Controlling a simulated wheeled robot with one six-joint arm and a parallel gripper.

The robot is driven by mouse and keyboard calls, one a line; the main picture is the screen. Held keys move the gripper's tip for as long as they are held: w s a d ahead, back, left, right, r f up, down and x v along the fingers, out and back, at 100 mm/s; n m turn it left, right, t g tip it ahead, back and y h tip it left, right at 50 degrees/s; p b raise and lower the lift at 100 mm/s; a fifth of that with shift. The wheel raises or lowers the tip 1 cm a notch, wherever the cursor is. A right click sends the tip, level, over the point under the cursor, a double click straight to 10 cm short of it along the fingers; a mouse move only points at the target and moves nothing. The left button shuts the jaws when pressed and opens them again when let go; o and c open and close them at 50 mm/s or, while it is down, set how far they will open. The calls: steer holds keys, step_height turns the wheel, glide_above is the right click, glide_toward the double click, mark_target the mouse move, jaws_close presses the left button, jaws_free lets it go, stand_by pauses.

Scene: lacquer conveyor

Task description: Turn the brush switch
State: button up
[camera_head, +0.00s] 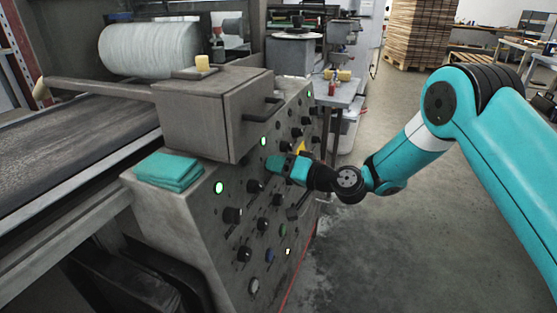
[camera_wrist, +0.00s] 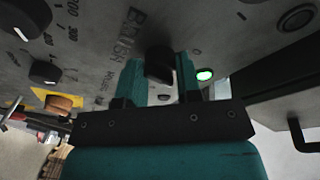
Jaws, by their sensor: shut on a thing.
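The brush switch (camera_wrist: 160,63) is a black knob on the grey control panel, beside printed lettering that reads BRUSH in the wrist view. My gripper (camera_wrist: 160,78) has its two teal fingers on either side of this knob and is shut on it. In the head view my gripper (camera_head: 273,164) reaches the sloped panel (camera_head: 205,225) from the right. There the knob is hidden behind the fingers. A small lit green lamp (camera_wrist: 204,75) is just right of the fingers in the wrist view. Which setting the knob points to cannot be told.
Several other black knobs crowd the panel, such as one (camera_head: 232,215) at lower left. A yellow triangular plate (camera_wrist: 58,103) holds an orange-brown knob nearby. A grey box with a handle (camera_head: 215,115) juts above. Folded teal cloth (camera_head: 168,170) lies left.

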steer(key=shift+r+m+h+p, duration=0.15)
steer(key=shift+m+h+p, duration=0.25)
steer(key=shift+m+p, duration=1.2)
steer(key=shift+m, duration=0.5)
steer(key=o, duration=0.9)
steer(key=b+v, duration=0.2)
steer(key=v, duration=1.5)
steer(key=shift+s+d, duration=0.15)
steer(key=shift+d, duration=0.05)
